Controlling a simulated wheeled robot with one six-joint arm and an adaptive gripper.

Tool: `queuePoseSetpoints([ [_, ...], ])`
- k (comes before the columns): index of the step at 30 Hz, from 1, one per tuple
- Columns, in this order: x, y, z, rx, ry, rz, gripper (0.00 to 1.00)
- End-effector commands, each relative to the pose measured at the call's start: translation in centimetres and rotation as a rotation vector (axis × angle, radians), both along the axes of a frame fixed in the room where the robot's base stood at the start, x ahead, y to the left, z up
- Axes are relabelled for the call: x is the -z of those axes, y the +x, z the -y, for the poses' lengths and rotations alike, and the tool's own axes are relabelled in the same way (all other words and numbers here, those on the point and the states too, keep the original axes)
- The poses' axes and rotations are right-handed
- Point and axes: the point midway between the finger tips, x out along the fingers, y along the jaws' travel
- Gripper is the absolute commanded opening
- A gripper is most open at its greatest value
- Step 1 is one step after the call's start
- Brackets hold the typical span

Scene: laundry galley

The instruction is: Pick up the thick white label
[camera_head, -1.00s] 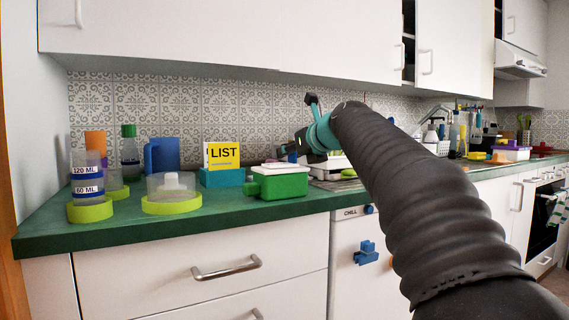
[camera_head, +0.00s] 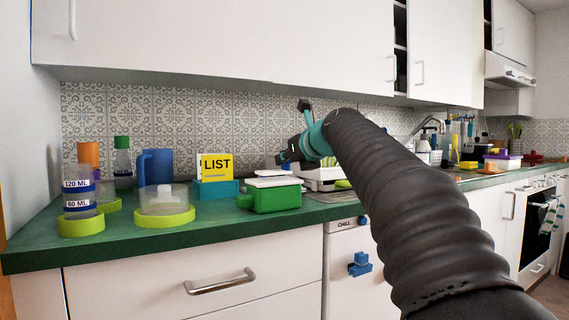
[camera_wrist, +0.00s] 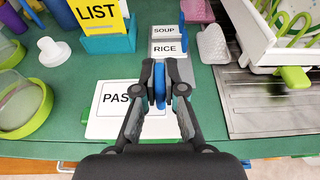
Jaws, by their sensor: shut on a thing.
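My gripper (camera_wrist: 160,66) is over the counter, its fingers closed on a narrow blue piece (camera_wrist: 160,88). I cannot tell whether this piece belongs to a label. Below and to the left, a white label with the letters PAS (camera_wrist: 112,98) lies on a white lid; the fingers hide the rest of its word. White labels reading SOUP (camera_wrist: 164,31) and RICE (camera_wrist: 167,48) lie just beyond the fingertips. In the head view my gripper (camera_head: 289,154) is behind and above the green box (camera_head: 270,199), which has white pieces on top.
A teal holder (camera_wrist: 110,43) with a yellow LIST card (camera_wrist: 97,14) stands to the left. A clear container with a lime base (camera_head: 163,215) is further left. A metal drainboard (camera_wrist: 270,105) and white rack (camera_wrist: 265,50) are at right.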

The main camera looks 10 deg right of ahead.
Motion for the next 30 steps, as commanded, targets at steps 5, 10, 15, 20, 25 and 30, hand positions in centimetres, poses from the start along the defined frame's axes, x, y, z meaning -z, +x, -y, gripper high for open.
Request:
queuePoseSetpoints([
  [5, -3.6, 0.1, 0.0, 0.000, -0.001, 0.003, 0.00],
  [10, -5.5, -0.8, 4.0, 0.007, 0.001, 0.001, 0.00],
  [15, -7.6, -1.6, 7.4, 0.005, 0.001, 0.001, 0.00],
  [20, -9.0, -2.1, 9.7, 0.003, 0.000, 0.001, 0.00],
  [25, -9.7, -2.5, 11.0, 0.002, 0.000, 0.001, 0.00],
  [30, -10.2, -2.6, 11.4, 0.000, 0.000, 0.000, 0.00],
])
